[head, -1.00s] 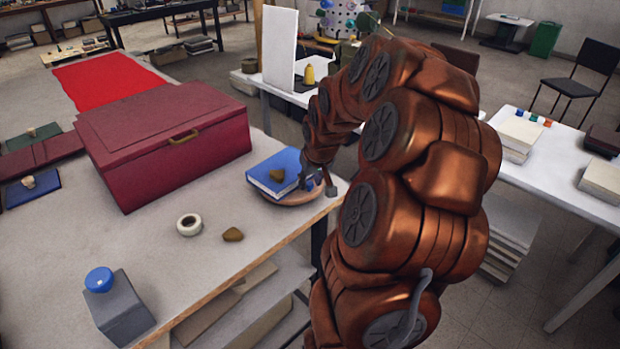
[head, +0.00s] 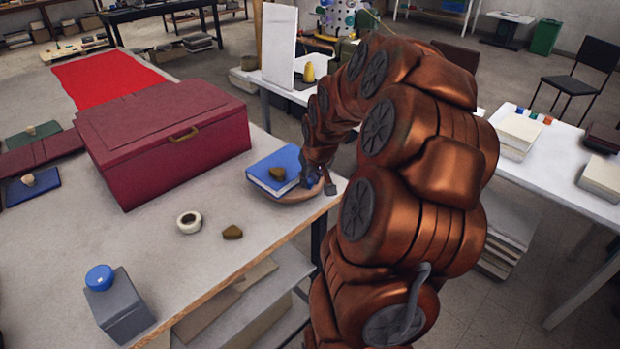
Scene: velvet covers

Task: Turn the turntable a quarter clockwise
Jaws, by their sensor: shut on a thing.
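The turntable (head: 282,199) is a round brown wooden disc at the right front edge of the grey workbench. My gripper (head: 320,186) is at the right side of the turntable, low beside the book, shut on the turntable's edge. My own arm comes down from the right, and the exact contact between fingers and rim is small and partly hidden.
A large dark red box (head: 170,150) stands left of the turntable. A white ring (head: 188,222), a brown stone (head: 232,232) and a grey block (head: 120,308) with a blue knob (head: 99,278) lie on the bench (head: 70,235) in front. The bench edge is close to the turntable.

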